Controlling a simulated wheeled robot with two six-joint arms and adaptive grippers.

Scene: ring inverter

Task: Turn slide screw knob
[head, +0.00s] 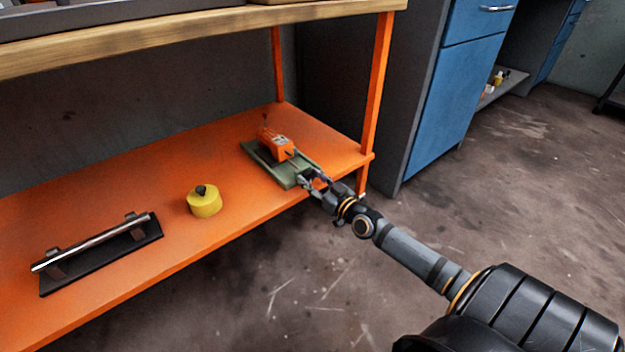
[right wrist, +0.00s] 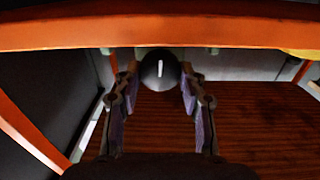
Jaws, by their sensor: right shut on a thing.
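A slide with a green base (head: 262,160) and an orange block (head: 277,145) on top sits at the right end of the orange lower shelf. My right gripper (head: 309,180) is at the slide's near end, by the shelf's front edge. In the right wrist view a round dark knob (right wrist: 160,68) with a short white mark, pointing up and down in the picture, lies between the fingers of the gripper (right wrist: 160,80). The gripper is shut on the knob. In the head view the fingers hide the knob. My left gripper is not in view.
A yellow cylinder with a dark top (head: 204,202) and a metal rod on a black stand (head: 97,246) stand farther left on the shelf. An orange post (head: 375,95) rises at the shelf's right end. A blue cabinet (head: 457,100) stands beyond it.

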